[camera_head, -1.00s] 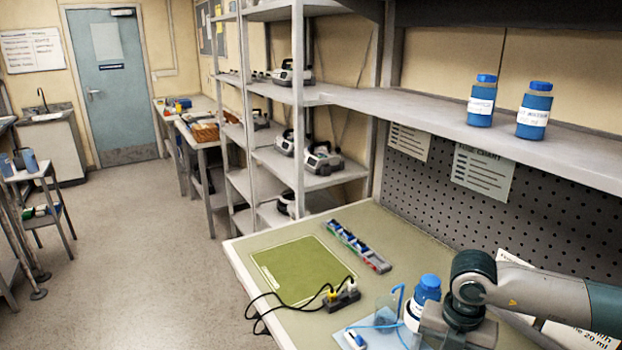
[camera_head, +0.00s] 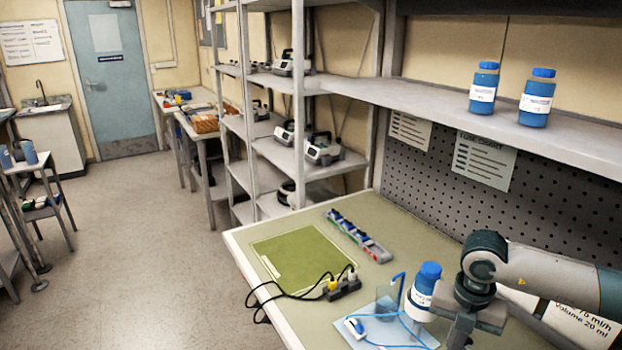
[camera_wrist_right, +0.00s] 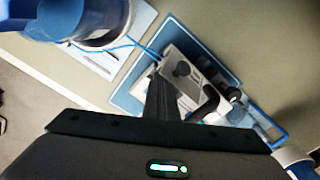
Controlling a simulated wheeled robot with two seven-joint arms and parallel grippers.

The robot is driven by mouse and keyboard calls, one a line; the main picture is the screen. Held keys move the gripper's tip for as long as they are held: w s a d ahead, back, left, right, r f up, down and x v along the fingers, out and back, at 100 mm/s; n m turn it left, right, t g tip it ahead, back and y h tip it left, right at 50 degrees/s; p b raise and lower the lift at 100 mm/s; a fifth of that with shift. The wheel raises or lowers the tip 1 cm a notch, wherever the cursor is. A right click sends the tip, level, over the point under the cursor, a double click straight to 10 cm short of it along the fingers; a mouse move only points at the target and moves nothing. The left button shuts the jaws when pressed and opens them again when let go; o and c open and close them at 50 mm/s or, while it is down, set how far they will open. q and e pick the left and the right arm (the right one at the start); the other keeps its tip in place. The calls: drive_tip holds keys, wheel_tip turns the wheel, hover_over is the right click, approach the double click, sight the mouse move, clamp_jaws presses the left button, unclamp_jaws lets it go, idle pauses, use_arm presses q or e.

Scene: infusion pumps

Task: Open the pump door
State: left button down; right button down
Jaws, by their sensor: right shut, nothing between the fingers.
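In the wrist view, a pale grey device (camera_wrist_right: 185,68) with a dark round knob, which looks like the pump, lies partly behind my right gripper (camera_wrist_right: 160,98). The fingers are shut with nothing between them, and their tips overlap the device's near edge in the picture. I cannot tell whether they touch it. The door and whether it stands open cannot be made out. In the head view my right wrist (camera_head: 468,318) is at the bottom edge; the fingertips and this device are out of frame. My left gripper is not in view.
A blue-capped bottle (camera_head: 424,290) stands beside a clear cup with blue tubing (camera_head: 384,338). A green mat (camera_head: 300,262), a power strip with black cables (camera_head: 343,286) and a row of small bins (camera_head: 358,236) lie on the bench. Similar devices stand on shelves (camera_head: 322,150).

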drive_tip(key=shift+w+d, duration=0.2)
drive_tip(key=shift+d, duration=0.4)
drive_tip(key=shift+w+d+b, duration=0.45)
drive_tip(key=shift+d+b, duration=0.05)
drive_tip(key=shift+d, duration=0.15)
drive_tip(key=shift+w+d, duration=0.2)
drive_tip(key=shift+d, duration=0.05)
drive_tip(key=shift+w+d+b, duration=0.3)
drive_tip(key=shift+d, duration=0.2)
drive_tip(key=shift+w+d+b, duration=0.25)
drive_tip(key=shift+d, duration=0.2)
drive_tip(key=shift+w+d, duration=0.15)
drive_tip(key=shift+d, duration=0.1)
drive_tip(key=shift+a, duration=0.15)
drive_tip(key=shift+s+a, duration=0.5)
drive_tip(key=shift+a, duration=0.2)
